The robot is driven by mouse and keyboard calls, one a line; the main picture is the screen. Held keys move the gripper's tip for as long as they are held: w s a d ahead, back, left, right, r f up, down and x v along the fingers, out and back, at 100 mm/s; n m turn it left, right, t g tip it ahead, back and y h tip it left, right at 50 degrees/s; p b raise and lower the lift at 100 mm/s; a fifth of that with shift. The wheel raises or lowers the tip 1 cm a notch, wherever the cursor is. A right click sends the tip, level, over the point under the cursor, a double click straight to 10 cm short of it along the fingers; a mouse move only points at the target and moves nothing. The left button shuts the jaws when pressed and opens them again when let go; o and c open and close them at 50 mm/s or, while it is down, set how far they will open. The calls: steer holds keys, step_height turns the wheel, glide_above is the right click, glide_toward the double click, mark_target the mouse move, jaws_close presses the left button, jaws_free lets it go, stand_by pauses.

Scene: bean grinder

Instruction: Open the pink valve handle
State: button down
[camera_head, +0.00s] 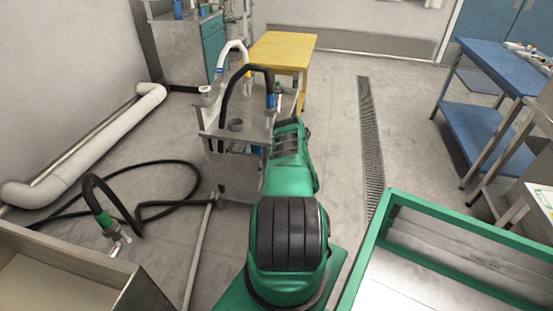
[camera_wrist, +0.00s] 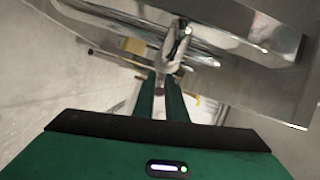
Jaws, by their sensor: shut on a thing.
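In the wrist view, the two green fingers of my gripper (camera_wrist: 161,80) point at shiny metal pipework with a valve body (camera_wrist: 176,45). The fingers are close together, shut on a small dark pinkish piece (camera_wrist: 159,91), which seems to be the pink valve handle. Most of the handle is hidden between the fingers, so its turn angle cannot be told. In the head view, my green arm reaches forward to the right side of a metal machine stand (camera_head: 238,175). My gripper and the handle are hidden there.
A yellow table (camera_head: 283,50) stands behind the stand. A black hose (camera_head: 160,165) loops over the floor on the left, near a white pipe (camera_head: 95,145). A green-framed cart (camera_head: 470,255) is at the front right, and a blue bench (camera_head: 500,75) beyond it. The floor around the drain grate (camera_head: 371,150) is clear.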

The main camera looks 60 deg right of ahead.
steer(key=shift+s+d+r+h, duration=0.1)
steer(key=shift+s+d+h, duration=0.2)
steer(key=shift+h, duration=0.1)
steer(key=c, duration=1.8)
jaws_free()
steer(key=shift+w+a, duration=0.1)
steer(key=shift+w, duration=0.05)
steer(key=shift+s+a+f, duration=0.2)
steer(key=shift+s+a, duration=0.05)
steer(key=shift+a, duration=0.2)
steer(key=v, duration=0.9)
steer(key=shift+s, duration=0.35)
steer(key=shift+a+r, duration=0.15)
